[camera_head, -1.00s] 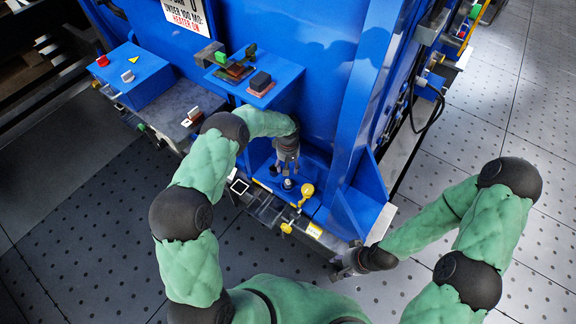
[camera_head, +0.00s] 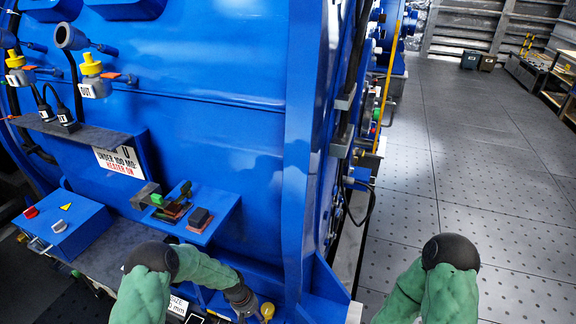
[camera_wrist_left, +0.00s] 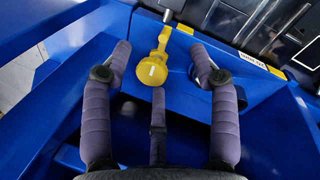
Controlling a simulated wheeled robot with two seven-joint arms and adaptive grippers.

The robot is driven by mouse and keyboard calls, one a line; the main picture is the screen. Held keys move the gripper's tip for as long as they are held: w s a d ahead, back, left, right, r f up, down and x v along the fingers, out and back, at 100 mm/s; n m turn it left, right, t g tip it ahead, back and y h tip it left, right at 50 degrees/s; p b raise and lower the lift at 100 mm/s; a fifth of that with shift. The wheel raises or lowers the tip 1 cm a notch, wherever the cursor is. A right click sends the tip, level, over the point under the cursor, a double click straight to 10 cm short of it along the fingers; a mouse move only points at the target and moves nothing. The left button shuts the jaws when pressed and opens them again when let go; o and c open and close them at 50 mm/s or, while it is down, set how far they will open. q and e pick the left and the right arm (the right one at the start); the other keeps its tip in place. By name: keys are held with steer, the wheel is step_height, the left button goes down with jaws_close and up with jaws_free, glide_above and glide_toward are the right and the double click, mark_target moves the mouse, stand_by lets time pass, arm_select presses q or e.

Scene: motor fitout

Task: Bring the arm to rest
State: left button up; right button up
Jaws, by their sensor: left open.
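My left arm reaches in at the bottom of the head view. My left gripper (camera_head: 245,312) points down at the low blue ledge, beside a yellow round-headed handle (camera_head: 267,311). The left wrist view shows its padded fingers (camera_wrist_left: 161,50) spread wide and open. The yellow handle (camera_wrist_left: 152,70) appears in the gap between them, and no finger is seen closed on it. Of my right arm, only green and black links show at the lower right of the head view. My right gripper is outside the picture.
A tall blue machine (camera_head: 215,130) fills the left and middle. Above my left forearm, a blue shelf (camera_head: 217,222) carries small blocks. A blue box (camera_head: 75,230) with a red button stands left. Grey perforated floor (camera_head: 460,150) is open at right.

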arm_select(q)
steer(key=s+d+r+m+p, duration=0.1)
steer(key=s+r+p, duration=0.1)
steer(key=s, duration=0.9)
steer(key=s+d+r+m+h+p, duration=0.1)
steer(key=s+r, duration=0.3)
steer(key=s, duration=0.6)
steer(key=shift+s+r+m+t+p, duration=0.3)
steer(key=shift+s+r+p, duration=0.1)
steer(key=shift+p, duration=0.4)
